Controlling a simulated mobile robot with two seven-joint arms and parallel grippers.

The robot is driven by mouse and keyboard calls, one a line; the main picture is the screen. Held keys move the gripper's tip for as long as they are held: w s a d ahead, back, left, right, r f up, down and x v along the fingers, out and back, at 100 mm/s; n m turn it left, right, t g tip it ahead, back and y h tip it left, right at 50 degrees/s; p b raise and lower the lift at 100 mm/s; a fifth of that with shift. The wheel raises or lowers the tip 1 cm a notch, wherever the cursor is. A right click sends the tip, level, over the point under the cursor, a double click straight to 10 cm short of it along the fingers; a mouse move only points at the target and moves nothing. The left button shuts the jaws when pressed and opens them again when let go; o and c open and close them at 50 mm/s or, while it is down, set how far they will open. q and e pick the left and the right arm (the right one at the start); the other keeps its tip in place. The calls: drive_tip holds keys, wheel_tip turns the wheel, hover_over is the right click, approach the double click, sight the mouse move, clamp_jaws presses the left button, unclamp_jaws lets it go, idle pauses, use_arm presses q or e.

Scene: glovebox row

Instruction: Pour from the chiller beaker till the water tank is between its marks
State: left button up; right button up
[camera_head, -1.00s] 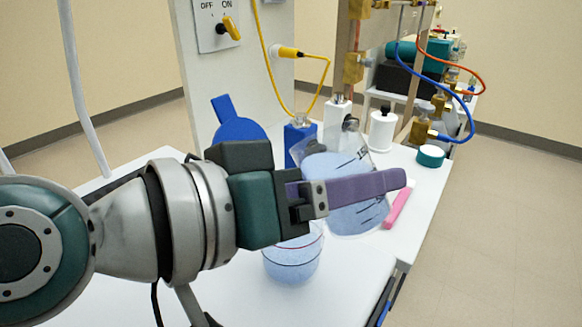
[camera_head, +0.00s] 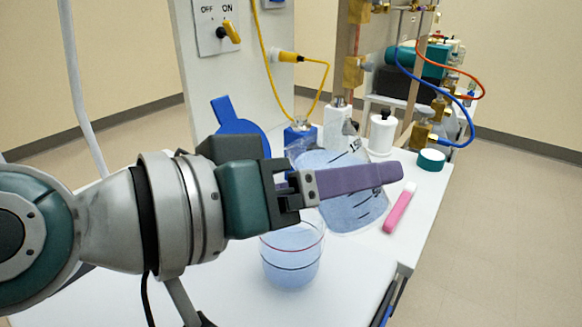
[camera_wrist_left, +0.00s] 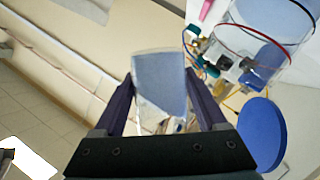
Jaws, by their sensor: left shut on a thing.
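The chiller beaker (camera_head: 356,211) is clear with dark marks and holds bluish liquid. It is tilted to the left, its mouth side above the water tank. My left gripper (camera_head: 372,180), with purple fingers, is shut on it and hides its middle. In the left wrist view the beaker (camera_wrist_left: 160,88) sits between both fingers. The water tank (camera_head: 291,267) is a clear round vessel with a red line above a dark line, standing on the white bench below my gripper. It holds bluish liquid; I cannot tell its exact level against the lines. My right gripper is out of view.
A blue round lid with a tab (camera_head: 238,125) is behind my gripper.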

use_arm(q)
drive_tip(key=shift+w+a+r+n+h+b, duration=0.15)
drive_tip(key=shift+r+n+h+b, duration=0.35)
drive_tip(key=shift+n, duration=0.2)
idle(2.0)
drive_tip(key=shift+f+n+h+b, duration=0.4)
drive_tip(key=shift+n+b, duration=0.3)
drive_tip(key=shift+b, duration=0.2)
idle(1.5)
drive_tip(key=shift+r+n+h, duration=0.3)
drive_tip(key=shift+r+n, duration=0.2)
drive_tip(key=shift+n, duration=0.2)
idle(2.2)
